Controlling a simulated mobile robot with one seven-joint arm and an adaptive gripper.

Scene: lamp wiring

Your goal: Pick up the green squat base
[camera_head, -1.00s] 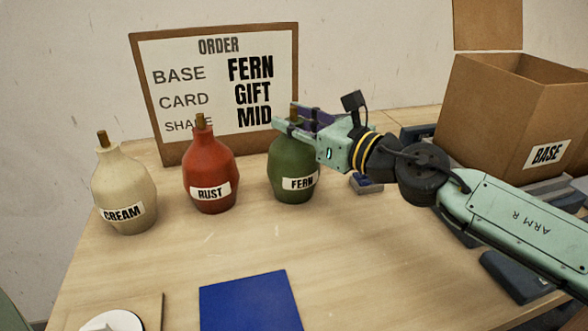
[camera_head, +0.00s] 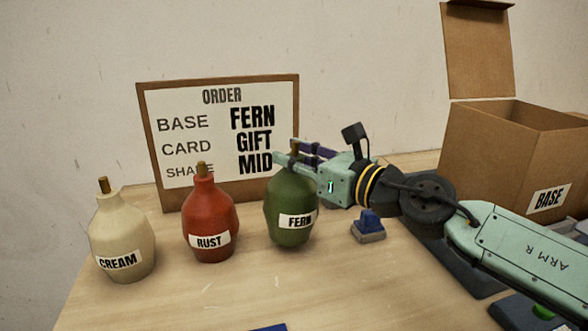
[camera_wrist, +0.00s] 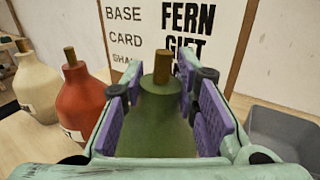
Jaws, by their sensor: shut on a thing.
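The green squat base (camera_head: 290,195), labelled FERN, is upright with a brown stem on top. My gripper (camera_head: 287,152) comes in from the right and is shut around its neck and shoulder. In the wrist view, the green base (camera_wrist: 160,120) sits between the purple pads of my gripper (camera_wrist: 161,90). I cannot tell whether its bottom clears the table. Its lower part is hidden in the wrist view.
The red RUST base (camera_head: 209,215) and the CREAM base (camera_head: 121,238) stand to the left. An order board (camera_head: 200,112) is behind. A cardboard box (camera_head: 490,160) labelled BASE stands right. A small blue part (camera_head: 369,222) lies right of the green base.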

